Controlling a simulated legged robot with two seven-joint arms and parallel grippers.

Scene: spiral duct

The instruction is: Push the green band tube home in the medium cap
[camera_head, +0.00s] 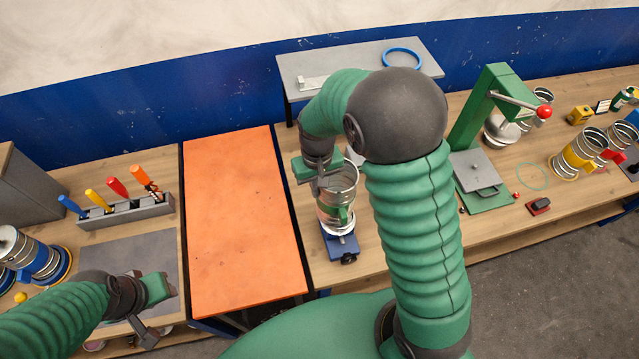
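The metal tube with a green band (341,213) stands roughly upright in the blue fixture (342,248) on the bench, in the middle of the head view. A pale ring at its foot, seemingly the medium cap (338,230), shows just above the fixture. How deep the tube sits in it is unclear. My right gripper (328,180) is at the tube's upper left rim, its dark finger overlapping the tube; whether it grips is hidden. My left gripper (164,290) hangs over the grey mat at lower left, with nothing visible in it; its finger gap is unclear.
An orange board (240,220) lies left of the fixture. A tool rack (127,211) with several coloured handles stands farther left. A green press (485,130) with a red-knobbed lever stands to the right. A grey shelf (350,62) with a blue ring (401,57) is behind.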

